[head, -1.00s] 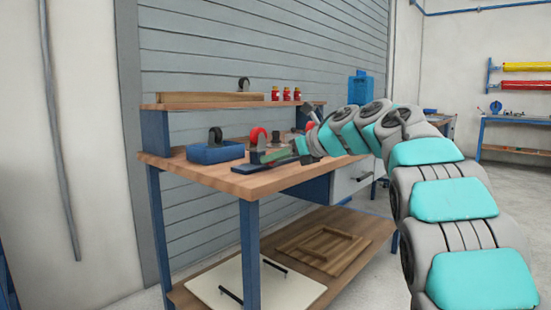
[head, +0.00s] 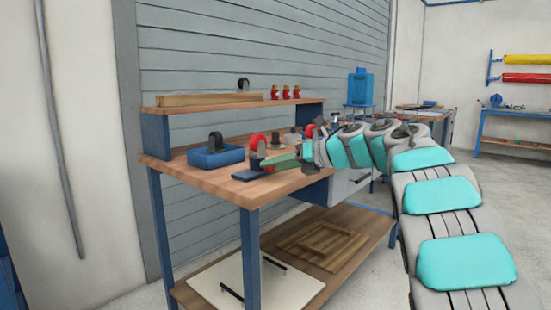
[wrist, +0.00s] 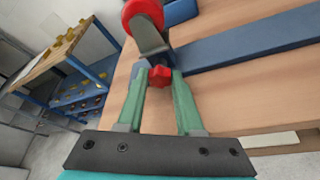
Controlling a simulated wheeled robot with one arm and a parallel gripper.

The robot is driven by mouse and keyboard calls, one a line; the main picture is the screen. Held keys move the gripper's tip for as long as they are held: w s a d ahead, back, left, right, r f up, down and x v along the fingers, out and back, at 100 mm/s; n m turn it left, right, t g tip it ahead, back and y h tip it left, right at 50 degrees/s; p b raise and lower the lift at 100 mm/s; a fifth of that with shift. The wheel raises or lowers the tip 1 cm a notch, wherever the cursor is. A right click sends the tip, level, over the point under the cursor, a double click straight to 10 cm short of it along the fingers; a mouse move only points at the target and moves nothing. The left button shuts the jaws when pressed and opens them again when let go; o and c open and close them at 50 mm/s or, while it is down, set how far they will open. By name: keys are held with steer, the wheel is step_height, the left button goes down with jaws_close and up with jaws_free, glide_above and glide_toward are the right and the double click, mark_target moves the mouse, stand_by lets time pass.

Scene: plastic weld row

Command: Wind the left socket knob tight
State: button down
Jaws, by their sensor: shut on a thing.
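A small red knob (wrist: 160,76) sits at the foot of a dark grey bracket (wrist: 150,40) in the wrist view. The bracket carries a red wheel (wrist: 143,12), which also shows in the head view (head: 257,141). A long dark blue base bar (wrist: 245,45) runs right from there; its near end shows in the head view (head: 248,174). My gripper (wrist: 160,82) is shut on the red knob, one green fingertip on each side. In the head view my gripper (head: 268,162) reaches in from the right, and the knob is too small or hidden there.
A blue tray (head: 216,157) with a dark caster stands left on the wooden bench (head: 205,178). A raised shelf (head: 225,105) behind holds a wooden bar and several red bottles (head: 286,92). Grey parts (head: 291,138) stand behind my gripper. The bench's front left is clear.

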steer(key=shift+m+p, duration=0.35)
steer(key=shift+m, duration=0.05)
steer(key=c, duration=0.6)
jaws_free()
steer(key=shift+o, duration=0.2)
